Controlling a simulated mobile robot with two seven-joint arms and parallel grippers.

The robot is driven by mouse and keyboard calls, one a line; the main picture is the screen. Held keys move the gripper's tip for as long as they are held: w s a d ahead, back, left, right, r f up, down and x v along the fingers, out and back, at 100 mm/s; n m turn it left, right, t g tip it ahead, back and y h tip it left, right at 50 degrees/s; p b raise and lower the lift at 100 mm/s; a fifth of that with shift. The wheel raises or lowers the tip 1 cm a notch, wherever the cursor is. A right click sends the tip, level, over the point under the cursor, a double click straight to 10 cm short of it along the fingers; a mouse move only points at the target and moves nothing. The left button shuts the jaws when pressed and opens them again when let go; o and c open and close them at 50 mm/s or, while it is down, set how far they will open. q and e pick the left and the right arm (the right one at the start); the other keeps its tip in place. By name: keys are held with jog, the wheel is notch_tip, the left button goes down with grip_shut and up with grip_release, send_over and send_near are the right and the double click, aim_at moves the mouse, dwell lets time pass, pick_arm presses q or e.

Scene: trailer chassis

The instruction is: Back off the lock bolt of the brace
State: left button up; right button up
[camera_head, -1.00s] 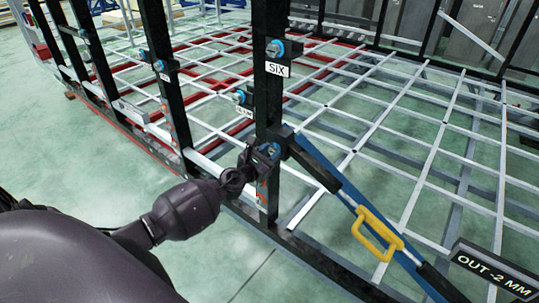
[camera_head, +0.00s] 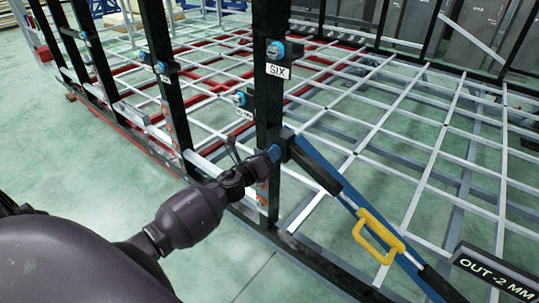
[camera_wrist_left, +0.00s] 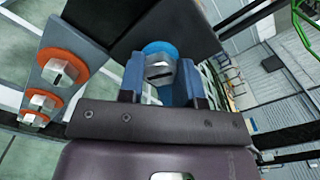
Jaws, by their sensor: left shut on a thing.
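The brace (camera_head: 330,182) is a blue and black bar with a yellow handle (camera_head: 377,236). It slopes from a black post down to the lower right. Its lock bolt (camera_head: 274,153) shows blue at the brace's upper end, by the post; in the left wrist view the bolt (camera_wrist_left: 160,66) has a silver hex head with a dark slot and a blue collar. My left gripper (camera_head: 257,165) is at the bolt, and in the wrist view its two blue-grey fingers (camera_wrist_left: 160,80) are shut on the head from both sides. My right gripper is out of view.
The black post (camera_head: 268,100) carries more blue-ringed bolts above, one over a "SIX" label (camera_head: 278,71). Orange-ringed bolts (camera_wrist_left: 60,72) sit left of the fingers. A sign reads "OUT -2 MM" (camera_head: 496,272). Green floor is free at lower left.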

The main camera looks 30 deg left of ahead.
pick_arm(q)
jog(key=shift+w+r+n+p, duration=0.15)
jog(key=shift+n+p, duration=0.85)
jog(key=shift+n, duration=2.5)
jog(key=shift+s+r+n+p, duration=0.1)
jog(key=shift+n+p, duration=0.85)
jog(key=shift+n, duration=2.55)
